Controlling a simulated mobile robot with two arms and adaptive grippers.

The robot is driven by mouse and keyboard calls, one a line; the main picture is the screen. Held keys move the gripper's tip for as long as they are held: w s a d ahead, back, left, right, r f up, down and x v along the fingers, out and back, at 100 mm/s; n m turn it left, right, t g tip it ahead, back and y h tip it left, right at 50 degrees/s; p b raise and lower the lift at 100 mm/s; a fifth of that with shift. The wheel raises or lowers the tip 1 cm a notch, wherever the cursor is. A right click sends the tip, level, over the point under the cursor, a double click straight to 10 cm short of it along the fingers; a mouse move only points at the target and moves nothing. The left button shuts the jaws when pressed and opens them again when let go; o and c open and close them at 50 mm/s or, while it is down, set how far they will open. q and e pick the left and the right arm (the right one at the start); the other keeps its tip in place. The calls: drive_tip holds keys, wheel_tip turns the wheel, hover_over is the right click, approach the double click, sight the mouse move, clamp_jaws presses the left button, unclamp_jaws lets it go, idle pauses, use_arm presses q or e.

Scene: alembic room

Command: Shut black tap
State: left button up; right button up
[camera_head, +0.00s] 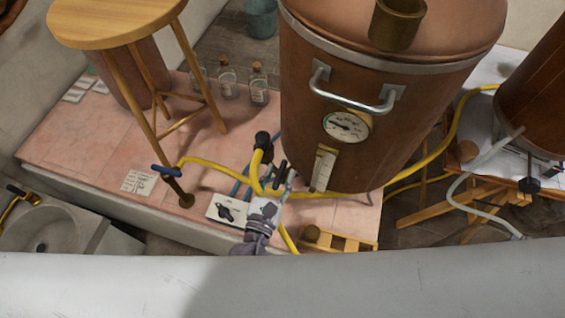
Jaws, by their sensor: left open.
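Several small dark-handled fittings show, and I cannot tell for sure which is the black tap. One is a dark tap handle (14,190) on a brass spout at the sink. Another is a dark blue handle (166,170) on the pink platform, with a yellow hose running from it. A black fitting (528,185) sits on the vessel at the right. My right gripper is out of view.
A white box with a black knob (228,211) lies beside my left gripper. A wooden stool (115,28) and corked bottles (259,86) stand on the pink platform (90,140). Yellow hoses cross the middle.

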use_arm(q)
drive_tip(key=shift+x, duration=1.4)
clamp_jaws()
